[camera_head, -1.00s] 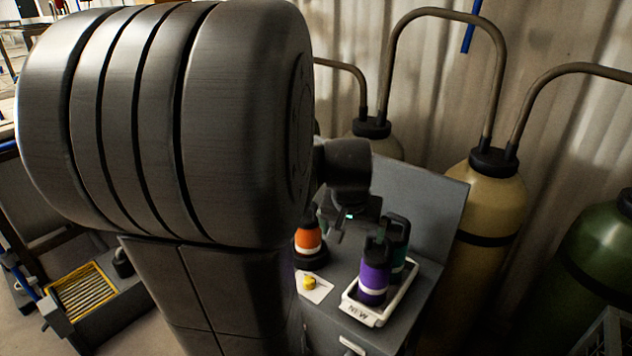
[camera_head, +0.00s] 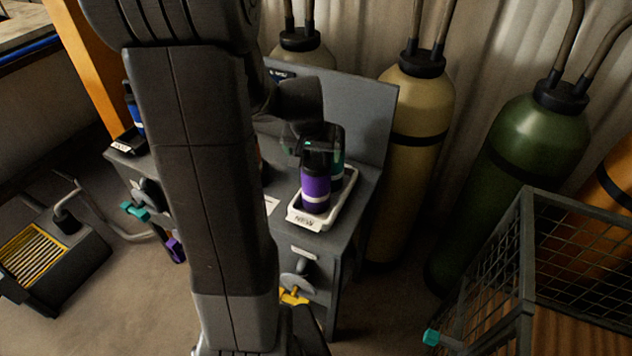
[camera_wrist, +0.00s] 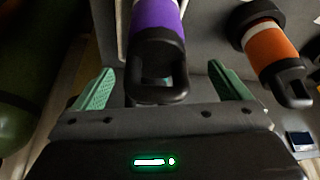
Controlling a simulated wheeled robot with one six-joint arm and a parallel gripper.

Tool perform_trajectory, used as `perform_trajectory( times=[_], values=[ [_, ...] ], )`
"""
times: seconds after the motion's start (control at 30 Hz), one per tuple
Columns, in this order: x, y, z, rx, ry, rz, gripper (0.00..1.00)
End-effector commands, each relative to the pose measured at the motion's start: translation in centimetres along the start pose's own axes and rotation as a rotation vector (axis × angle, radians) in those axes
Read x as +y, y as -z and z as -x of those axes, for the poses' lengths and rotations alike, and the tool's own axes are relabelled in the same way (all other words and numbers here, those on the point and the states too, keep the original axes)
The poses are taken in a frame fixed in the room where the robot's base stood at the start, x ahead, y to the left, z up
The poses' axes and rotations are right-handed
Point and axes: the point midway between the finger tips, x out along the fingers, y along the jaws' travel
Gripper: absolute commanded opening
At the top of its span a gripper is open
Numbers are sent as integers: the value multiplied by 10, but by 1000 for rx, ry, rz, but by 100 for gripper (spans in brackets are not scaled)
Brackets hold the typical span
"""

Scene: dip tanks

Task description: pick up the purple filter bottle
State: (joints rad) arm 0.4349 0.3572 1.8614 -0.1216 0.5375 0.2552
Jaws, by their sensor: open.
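The purple filter bottle (camera_head: 315,190) stands upright in a white tray (camera_head: 307,221) labelled NEW, on a grey cabinet top. In the wrist view my gripper (camera_wrist: 163,86) is open, one green finger on each side of the bottle's black looped cap. The purple body (camera_wrist: 155,16) shows above the cap. I cannot tell whether the fingers touch it.
An orange bottle (camera_wrist: 270,46) stands to the right in the wrist view. A blue bottle (camera_head: 135,110) stands at the cabinet's left end. A grey panel (camera_head: 350,115) and gas cylinders (camera_head: 418,140) rise behind. A wire basket (camera_head: 525,260) stands at the right.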

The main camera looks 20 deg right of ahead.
Motion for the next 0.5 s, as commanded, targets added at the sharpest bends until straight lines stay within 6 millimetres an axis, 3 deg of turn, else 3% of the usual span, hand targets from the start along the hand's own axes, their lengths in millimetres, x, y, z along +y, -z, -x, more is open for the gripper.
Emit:
perform_trajectory(
  times=[0.3, 0.5],
  values=[
    [5, -3, -36, -5, -1, 0, 96],
    [4, -2, -48, -2, 0, 1, 96]
  ],
)
